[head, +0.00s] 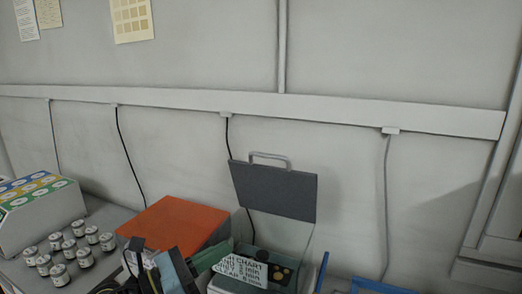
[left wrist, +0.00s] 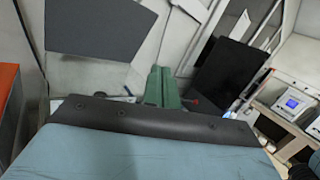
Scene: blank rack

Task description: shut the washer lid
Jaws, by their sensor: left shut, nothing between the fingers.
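The washer lid (head: 273,192) is a dark grey panel with a metal handle along its top edge. It stands open, nearly upright, in front of the wall. It also shows at the top left of the left wrist view (left wrist: 95,25). The washer (head: 283,262) below it is a pale green box with dark round parts on top, cut by the picture's lower edge. My left gripper (head: 226,245) has green fingers, shut and empty. It is low and left of the lid, apart from it; its fingers also show in the left wrist view (left wrist: 160,74). My right gripper is out of view.
An orange box (head: 178,222) stands left of the washer, close to my left arm. Several small jars (head: 72,250) and a white box with coloured top (head: 38,208) are farther left. A lettered card (head: 240,270) is at the washer's front. Blue edges (head: 382,287) show at right.

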